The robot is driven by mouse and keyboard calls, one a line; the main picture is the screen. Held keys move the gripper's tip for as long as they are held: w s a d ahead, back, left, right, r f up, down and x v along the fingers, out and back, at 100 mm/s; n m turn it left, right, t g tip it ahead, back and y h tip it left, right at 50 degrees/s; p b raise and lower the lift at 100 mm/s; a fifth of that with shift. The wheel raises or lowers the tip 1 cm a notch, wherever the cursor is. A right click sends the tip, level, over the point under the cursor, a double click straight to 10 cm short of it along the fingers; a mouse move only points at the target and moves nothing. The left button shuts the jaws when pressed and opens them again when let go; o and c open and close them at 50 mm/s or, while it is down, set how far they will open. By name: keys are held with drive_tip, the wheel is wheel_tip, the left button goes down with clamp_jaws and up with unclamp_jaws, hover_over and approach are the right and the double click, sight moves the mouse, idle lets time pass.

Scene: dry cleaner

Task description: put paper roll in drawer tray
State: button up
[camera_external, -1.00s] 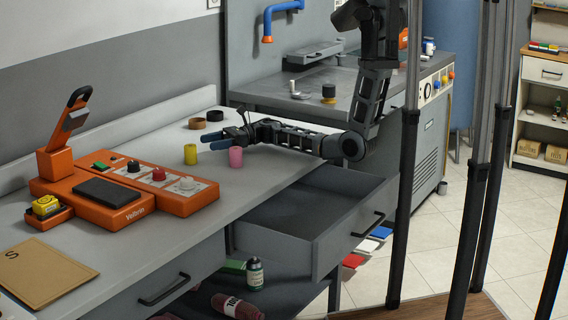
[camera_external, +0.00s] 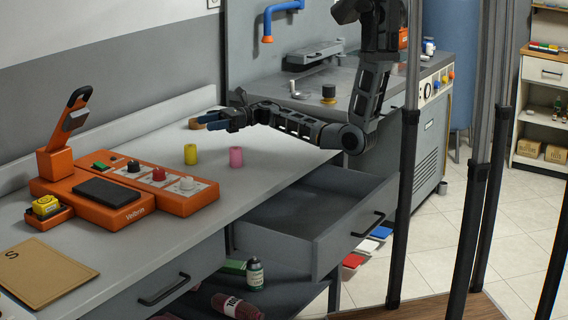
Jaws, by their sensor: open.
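The open drawer tray (camera_external: 283,243) juts out under the counter, and the part of its inside that shows looks empty. A yellow cylinder (camera_external: 190,155) and a pink cylinder (camera_external: 236,157) stand upright on the counter. A brown ring-shaped roll (camera_external: 193,125) lies farther back, mostly hidden behind my gripper. I cannot tell for sure which of these is the paper roll.
An orange machine (camera_external: 130,190) with knobs and an upright arm takes up the left of the counter (camera_external: 225,190). A lower shelf holds a bottle (camera_external: 255,274). A grey side unit (camera_external: 345,85) stands behind.

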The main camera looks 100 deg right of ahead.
drive_tip(key=b, duration=0.3)
approach(190, 145)
drive_tip(key=shift+w+a+f, duration=0.3)
drive_tip(key=shift+w+f, duration=0.15)
drive_tip(key=shift+w, duration=0.15)
drive_tip(key=shift+w+a+f, duration=0.3)
drive_tip(key=shift+w+f, duration=0.15)
drive_tip(key=shift+w, duration=0.1)
drive_tip(key=shift+w+a+r, duration=0.25)
drive_tip(key=shift+w+r, duration=0.25)
drive_tip(key=shift+w, duration=0.2)
drive_tip(key=shift+x, duration=3)
drive_tip(key=shift+f, duration=0.1)
drive_tip(key=shift+c, duration=0.5)
drive_tip(key=c, duration=1.1)
drive_tip(key=shift+o, duration=0.2)
